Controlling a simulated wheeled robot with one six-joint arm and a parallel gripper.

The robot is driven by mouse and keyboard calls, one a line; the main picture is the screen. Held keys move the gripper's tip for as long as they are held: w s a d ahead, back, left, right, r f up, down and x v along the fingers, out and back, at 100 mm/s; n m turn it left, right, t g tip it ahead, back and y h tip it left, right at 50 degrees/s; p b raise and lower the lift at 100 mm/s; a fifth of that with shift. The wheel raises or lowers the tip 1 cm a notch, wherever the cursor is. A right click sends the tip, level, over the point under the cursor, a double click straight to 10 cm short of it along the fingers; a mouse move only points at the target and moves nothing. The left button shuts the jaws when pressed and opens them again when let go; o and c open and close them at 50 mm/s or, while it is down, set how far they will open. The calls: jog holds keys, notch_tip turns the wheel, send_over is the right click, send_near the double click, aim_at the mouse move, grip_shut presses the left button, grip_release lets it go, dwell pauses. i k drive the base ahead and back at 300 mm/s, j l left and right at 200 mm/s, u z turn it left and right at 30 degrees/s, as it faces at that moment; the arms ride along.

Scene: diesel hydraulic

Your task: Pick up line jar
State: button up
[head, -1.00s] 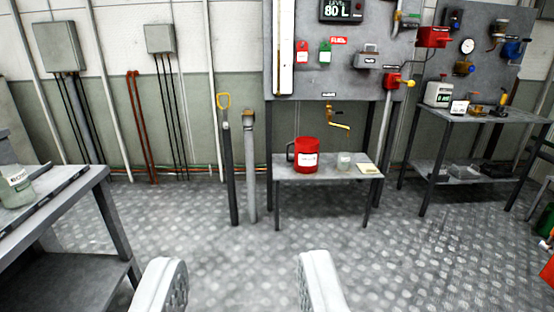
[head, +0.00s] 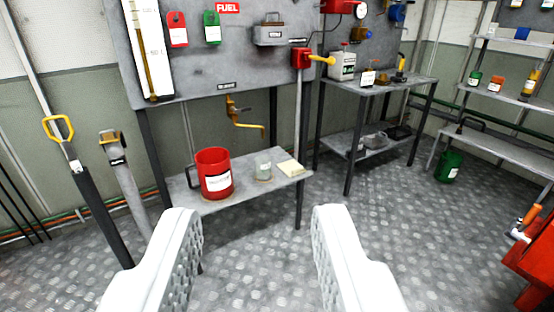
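A small clear glass jar (head: 264,170) stands on the low grey bench (head: 245,195) under the yellow tap (head: 245,117). It is between a red jug (head: 214,174) and a pale yellow pad (head: 290,167). I cannot read a label on this jar, so I cannot tell if it is the line jar. My gripper (head: 258,218) is open and empty, its two white fingers wide apart in the foreground. The low bench lies ahead, beyond the fingertips.
A taller bench (head: 378,83) with a white can (head: 342,66) stands behind to the right. Shelves (head: 502,90) with small bottles are at the far right. Two upright posts, one with a yellow handle (head: 60,129), stand left. A red object (head: 535,262) is at the right edge. Patterned floor between is clear.

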aim_at(263, 168)
jog(key=i+j+z, duration=0.1)
jog(key=j, duration=0.3)
jog(key=i+l+u, duration=0.1)
jog(key=i+l, duration=0.3)
jog(key=i+l+u, duration=0.1)
jog(key=i+l, duration=0.35)
jog(key=i+l+u, duration=0.1)
jog(key=i+l, duration=0.3)
jog(key=i+l+u, duration=0.1)
jog(key=i+l, duration=0.25)
jog(key=l, duration=0.25)
jog(key=i+l+u, duration=0.1)
jog(key=i+l, duration=0.3)
jog(key=l, duration=0.15)
